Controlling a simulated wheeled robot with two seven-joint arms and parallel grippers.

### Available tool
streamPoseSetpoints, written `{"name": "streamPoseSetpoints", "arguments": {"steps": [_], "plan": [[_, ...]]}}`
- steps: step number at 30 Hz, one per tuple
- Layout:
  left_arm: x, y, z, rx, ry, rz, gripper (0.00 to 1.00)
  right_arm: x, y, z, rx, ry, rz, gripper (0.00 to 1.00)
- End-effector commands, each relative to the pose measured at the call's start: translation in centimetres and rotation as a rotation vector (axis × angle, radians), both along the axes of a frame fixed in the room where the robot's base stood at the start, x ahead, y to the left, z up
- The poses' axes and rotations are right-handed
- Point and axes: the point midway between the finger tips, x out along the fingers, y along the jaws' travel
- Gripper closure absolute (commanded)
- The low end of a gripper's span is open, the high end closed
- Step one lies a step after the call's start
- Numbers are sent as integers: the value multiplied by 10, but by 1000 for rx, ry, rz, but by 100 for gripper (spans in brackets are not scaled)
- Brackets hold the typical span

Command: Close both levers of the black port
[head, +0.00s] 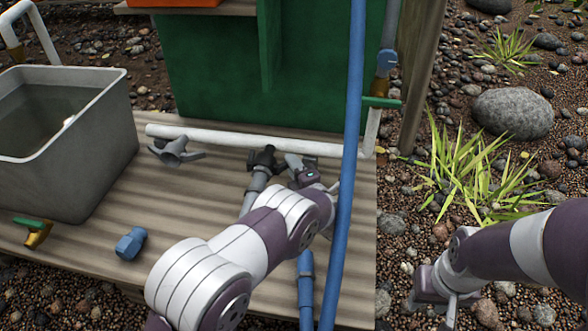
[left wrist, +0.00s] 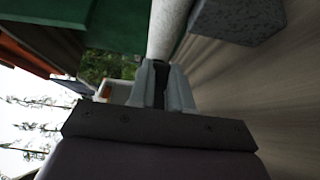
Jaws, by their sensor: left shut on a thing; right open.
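The black port (head: 262,158) sits in front of the long white pipe, at the upper end of a grey hose (head: 250,187). My left gripper (head: 291,163) is at the port's right side, with its fingers pointing toward it. In the left wrist view the two grey fingers (left wrist: 162,88) are closed on a small dark piece, apparently a lever of the black port. The fingers and wrist partly hide the port's right side, and the position of each lever cannot be told. My right gripper (head: 440,297) is open and empty, low over the gravel at the right.
A grey fitting with side arms (head: 175,151) lies left of the port. A grey water tub (head: 108,140) stands at the left, and a blue fitting (head: 130,243) lies on the boards. A blue hose (head: 350,140) runs vertically beside my left wrist. A green box (head: 215,75) stands behind.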

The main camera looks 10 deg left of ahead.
Motion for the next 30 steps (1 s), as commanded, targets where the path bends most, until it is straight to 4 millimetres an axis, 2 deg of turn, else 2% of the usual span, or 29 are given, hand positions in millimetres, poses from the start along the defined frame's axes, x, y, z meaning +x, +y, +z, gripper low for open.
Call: {"name": "streamPoseSetpoints", "arguments": {"steps": [6, 15, 30], "plan": [[6, 4, -2, 0, 2, 179, 100, 0, 0, -2, 0, 0, 0, 57], [11, 10, -2, -1, 3, 358, 100, 0, 0, -2, 0, 0, 0, 57], [13, 14, -1, -1, 2, 447, 100, 0, 0, -3, 0, 0, 0, 57]]}}
